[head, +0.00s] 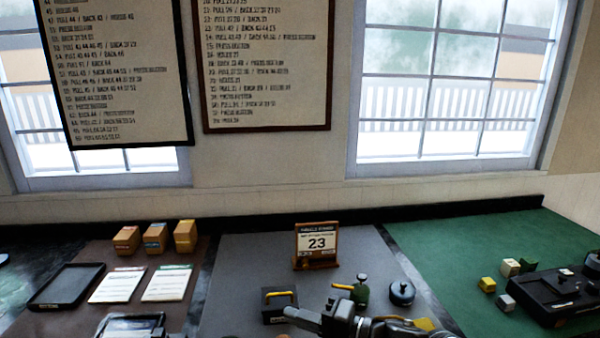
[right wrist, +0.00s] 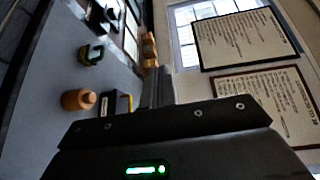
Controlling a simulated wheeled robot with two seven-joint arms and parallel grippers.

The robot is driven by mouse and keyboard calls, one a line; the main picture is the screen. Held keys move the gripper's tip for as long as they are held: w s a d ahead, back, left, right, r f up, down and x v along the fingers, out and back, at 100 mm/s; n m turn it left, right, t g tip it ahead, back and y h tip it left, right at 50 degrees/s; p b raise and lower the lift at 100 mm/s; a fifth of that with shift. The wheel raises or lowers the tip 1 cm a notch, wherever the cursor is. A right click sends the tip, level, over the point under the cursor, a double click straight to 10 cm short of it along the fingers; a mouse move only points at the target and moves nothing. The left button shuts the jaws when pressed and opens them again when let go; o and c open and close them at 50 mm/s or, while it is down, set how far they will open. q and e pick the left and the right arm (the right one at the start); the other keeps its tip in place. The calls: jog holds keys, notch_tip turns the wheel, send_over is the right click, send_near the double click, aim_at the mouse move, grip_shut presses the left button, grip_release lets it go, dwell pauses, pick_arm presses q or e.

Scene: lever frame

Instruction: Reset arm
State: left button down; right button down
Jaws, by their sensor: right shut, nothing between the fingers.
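My right gripper (head: 300,316) comes in low at the bottom middle of the head view, over the grey mat. In the right wrist view its fingers (right wrist: 157,88) are shut together with nothing between them. It is apart from the things on the mat, as far as I can see. My left gripper is not in view. No lever frame shows clearly in either view.
A green mat (head: 455,250) holds small blocks and a black device (head: 555,298).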

jog(key=s+d+f+n+t+h, duration=0.1)
jog(key=s+d+f+t+h, duration=0.3)
jog(key=d+f+h, duration=0.8)
jog(key=s+d+f+n+g+h, duration=0.1)
jog(key=s+d+f+n+g, duration=0.15)
jog(key=s+d+f, duration=0.35)
jog(key=s+d+f+n+g+h, duration=0.1)
jog(key=s+d+f+n+g, duration=0.2)
jog(key=s, duration=0.6)
jog(key=s+d+f+n+g+h, duration=0.1)
jog(key=s+d+f+g, duration=0.1)
jog(key=s+d+f, duration=0.35)
jog(key=s+a+f+g+b, duration=0.1)
jog(key=s+f, duration=0.1)
jog(key=f, duration=1.3)
jog(key=s+a+f+g+b, duration=0.1)
jog(key=f, duration=1.3)
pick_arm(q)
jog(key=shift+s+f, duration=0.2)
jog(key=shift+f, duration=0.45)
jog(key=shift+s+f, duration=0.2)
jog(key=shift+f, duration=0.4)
pick_arm(e)
jog(key=s+d+f, duration=0.3)
jog(key=s+f, duration=1.2)
jog(key=s, duration=0.1)
jog(key=shift+d+f+g+h, duration=0.15)
jog(key=shift+f+g+h, duration=0.1)
jog(key=shift+g+h, duration=0.1)
